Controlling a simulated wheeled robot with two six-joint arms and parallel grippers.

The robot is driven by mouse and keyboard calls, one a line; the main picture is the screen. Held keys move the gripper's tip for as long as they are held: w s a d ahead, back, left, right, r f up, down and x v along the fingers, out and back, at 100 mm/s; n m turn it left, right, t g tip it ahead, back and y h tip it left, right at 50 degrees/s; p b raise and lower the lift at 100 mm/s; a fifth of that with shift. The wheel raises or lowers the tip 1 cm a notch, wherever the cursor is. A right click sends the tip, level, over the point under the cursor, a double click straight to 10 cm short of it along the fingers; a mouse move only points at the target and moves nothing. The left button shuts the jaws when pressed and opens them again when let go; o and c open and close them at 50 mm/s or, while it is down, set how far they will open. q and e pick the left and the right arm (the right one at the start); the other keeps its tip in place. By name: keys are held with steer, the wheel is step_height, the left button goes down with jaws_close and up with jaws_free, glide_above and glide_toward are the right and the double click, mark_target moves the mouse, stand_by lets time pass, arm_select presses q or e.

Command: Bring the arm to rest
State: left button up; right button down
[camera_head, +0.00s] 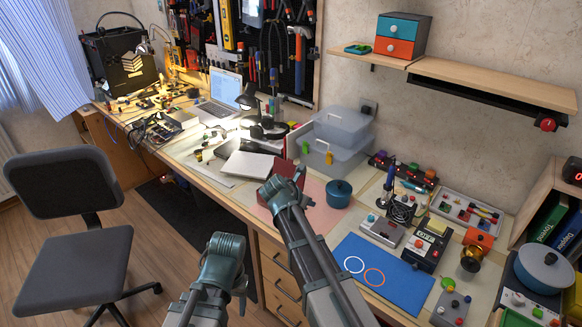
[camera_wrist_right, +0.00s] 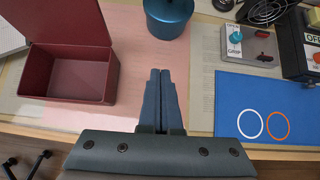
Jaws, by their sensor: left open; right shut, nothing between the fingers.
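My left arm comes in at the bottom of the head view, with its gripper (camera_head: 226,245) over the floor in front of the desk edge, touching nothing. Its fingers are hard to make out at this angle. My right gripper (camera_head: 286,186) is above the desk's front part. The right wrist view shows its two fingers (camera_wrist_right: 160,78) pressed together with nothing between them. They point at the pink mat (camera_wrist_right: 125,55), between an open dark red box (camera_wrist_right: 70,72) and a blue pot (camera_wrist_right: 169,16).
A blue mat (camera_head: 375,268) with a white and an orange ring lies right of my right arm. Small devices crowd the desk's right.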

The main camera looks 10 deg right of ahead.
steer(key=s+a+m+g+y+p, duration=0.2)
steer(key=s+a+m, duration=0.5)
steer(key=s+m, duration=0.4)
steer(key=s+a+m+g+y+p, duration=0.3)
steer(key=s+a+m, duration=0.5)
steer(key=s+m, duration=0.3)
steer(key=s+g+p, duration=0.1)
steer(key=s, duration=0.3)
steer(key=shift+s+y+p, duration=0.3)
steer(key=shift+s, duration=0.1)
steer(key=shift+r, duration=0.1)
